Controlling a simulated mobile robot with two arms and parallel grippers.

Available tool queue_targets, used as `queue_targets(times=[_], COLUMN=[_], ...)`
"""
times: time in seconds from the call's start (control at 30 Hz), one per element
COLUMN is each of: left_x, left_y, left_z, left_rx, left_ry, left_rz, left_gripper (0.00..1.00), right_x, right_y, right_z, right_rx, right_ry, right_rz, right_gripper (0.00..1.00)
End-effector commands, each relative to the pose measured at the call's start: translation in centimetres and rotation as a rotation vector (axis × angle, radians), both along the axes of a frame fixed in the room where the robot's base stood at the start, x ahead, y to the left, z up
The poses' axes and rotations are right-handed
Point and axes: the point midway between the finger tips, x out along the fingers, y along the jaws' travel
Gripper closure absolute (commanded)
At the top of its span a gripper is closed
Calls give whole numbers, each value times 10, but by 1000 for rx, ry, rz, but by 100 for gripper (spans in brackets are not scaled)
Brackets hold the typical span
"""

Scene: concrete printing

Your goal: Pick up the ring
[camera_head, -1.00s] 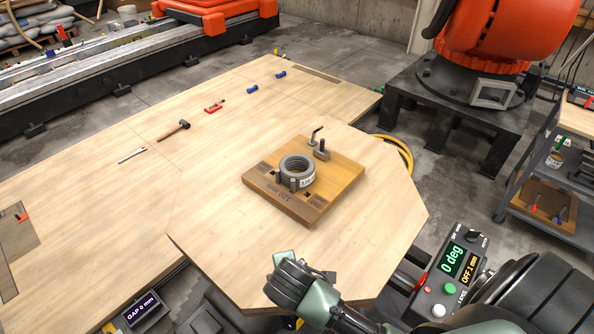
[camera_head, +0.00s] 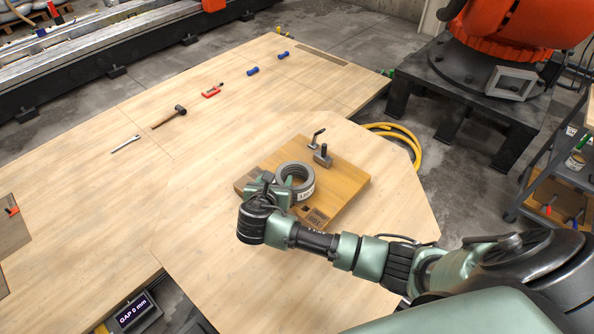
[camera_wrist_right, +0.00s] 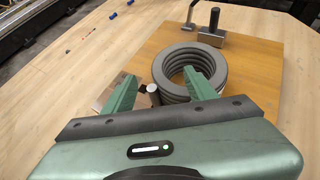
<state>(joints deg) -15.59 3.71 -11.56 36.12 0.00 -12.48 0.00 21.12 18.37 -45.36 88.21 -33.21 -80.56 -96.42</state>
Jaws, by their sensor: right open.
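The grey ring (camera_head: 294,178), with stacked layers and a white label, lies on a wooden board (camera_head: 345,182) on the table. It also shows in the wrist view (camera_wrist_right: 214,68), with its round opening facing up. My right gripper (camera_head: 270,184) is open at the ring's near left side. In the wrist view my right gripper (camera_wrist_right: 160,82) has one green finger left of the ring and the other in front of the ring's opening. I cannot tell whether a finger reaches inside or touches. The arm hides part of the board. My left gripper is out of view.
A clamp with a dark upright post (camera_head: 322,155) stands on the board behind the ring. A short peg (camera_wrist_right: 153,94) stands beside the ring. A hammer (camera_head: 170,116) and other small tools lie further left. The table's left part is mostly clear.

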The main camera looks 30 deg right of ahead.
Motion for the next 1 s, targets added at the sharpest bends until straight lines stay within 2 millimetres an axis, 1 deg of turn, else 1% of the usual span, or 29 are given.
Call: queue_targets(times=[0.07,0.23,0.33,0.47,0.6,0.7,0.77,0.9,0.97,1.0], left_x=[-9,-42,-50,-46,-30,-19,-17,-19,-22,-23], left_y=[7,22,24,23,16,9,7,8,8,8], left_z=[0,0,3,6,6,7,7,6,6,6], left_rx=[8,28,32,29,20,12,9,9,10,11], left_ry=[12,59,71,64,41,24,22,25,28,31], left_rz=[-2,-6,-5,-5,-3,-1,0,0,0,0], left_gripper=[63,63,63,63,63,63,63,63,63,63], right_x=[6,18,25,37,46,49,49,49,49,49], right_y=[-5,-15,-22,-32,-38,-40,-40,-40,-40,-40], right_z=[-3,-12,-18,-29,-36,-39,-39,-39,-39,-39], right_rx=[-3,-1,-2,-1,2,3,3,3,3,3], right_ry=[1,1,1,1,0,1,1,1,1,1], right_rz=[-1,-2,-2,-3,-2,-1,-1,-1,-1,-1], right_gripper=[43,43,43,43,43,43,43,43,60,71])
